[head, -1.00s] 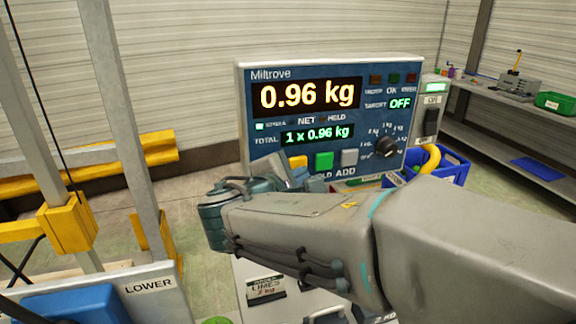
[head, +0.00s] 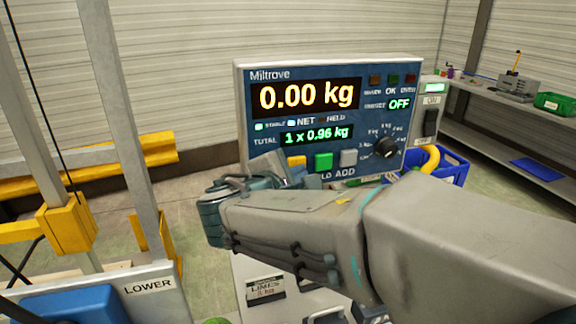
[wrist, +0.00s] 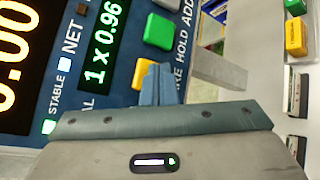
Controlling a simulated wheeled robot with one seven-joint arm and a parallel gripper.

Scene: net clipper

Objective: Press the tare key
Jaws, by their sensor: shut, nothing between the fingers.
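The scale's indicator panel (head: 375,130) stands upright ahead. Its main display (head: 305,95) reads 0.00 kg, with the STABLE and NET lamps lit. The yellow key (head: 297,161) is the left one of the visible row, beside a green key (head: 323,161) and a grey key. In the wrist view the yellow key (wrist: 143,74) lines up with the partly covered TARE label (wrist: 178,80). My gripper (wrist: 153,72) is shut and empty, its fingertips in front of the yellow key and covering part of it. Whether they touch it is unclear.
The TOTAL display (head: 317,135) reads 1 x 0.96 kg. A dial (head: 387,148) sits right of the keys. A blue crate (head: 452,167) stands at right. A panel marked LOWER (head: 150,287) with a blue part is at lower left.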

